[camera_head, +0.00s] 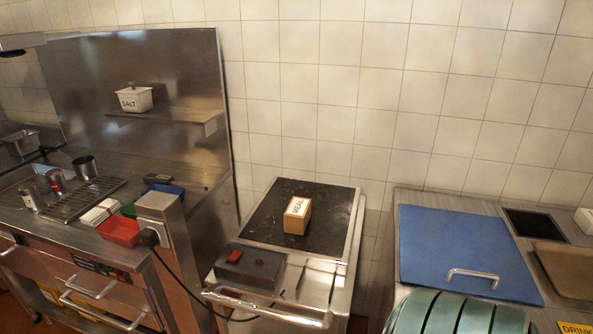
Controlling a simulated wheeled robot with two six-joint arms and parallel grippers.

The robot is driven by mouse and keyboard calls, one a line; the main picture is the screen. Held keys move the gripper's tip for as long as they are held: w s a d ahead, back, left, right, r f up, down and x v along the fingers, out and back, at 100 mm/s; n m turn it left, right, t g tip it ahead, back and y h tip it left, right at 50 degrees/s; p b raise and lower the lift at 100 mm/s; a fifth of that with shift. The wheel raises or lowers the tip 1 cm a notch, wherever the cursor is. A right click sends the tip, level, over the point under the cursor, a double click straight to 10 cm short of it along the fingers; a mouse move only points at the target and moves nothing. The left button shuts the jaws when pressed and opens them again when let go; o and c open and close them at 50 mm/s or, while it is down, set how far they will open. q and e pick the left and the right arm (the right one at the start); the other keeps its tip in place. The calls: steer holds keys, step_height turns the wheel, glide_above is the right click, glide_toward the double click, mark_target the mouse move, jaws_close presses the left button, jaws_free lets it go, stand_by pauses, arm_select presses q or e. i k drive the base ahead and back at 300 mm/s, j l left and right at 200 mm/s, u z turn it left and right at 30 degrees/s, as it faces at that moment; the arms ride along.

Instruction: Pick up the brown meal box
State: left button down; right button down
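The brown meal box (296,226) stands upright on the black top of a small metal unit (264,210) in the middle of the view. Its white label reads MEAL. Nothing touches it from above, and black surface shows around it. Neither of my grippers is in view, so their state and distance from the box do not show.
A dark control box (250,268) with a red switch sits in front of the black top. A metal rail (278,318) runs along the unit's front. A blue board (462,250) lies right. A metal counter with a red tray (119,231) stands left.

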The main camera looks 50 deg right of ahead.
mark_target(296, 216)
steer(key=z, duration=1.7)
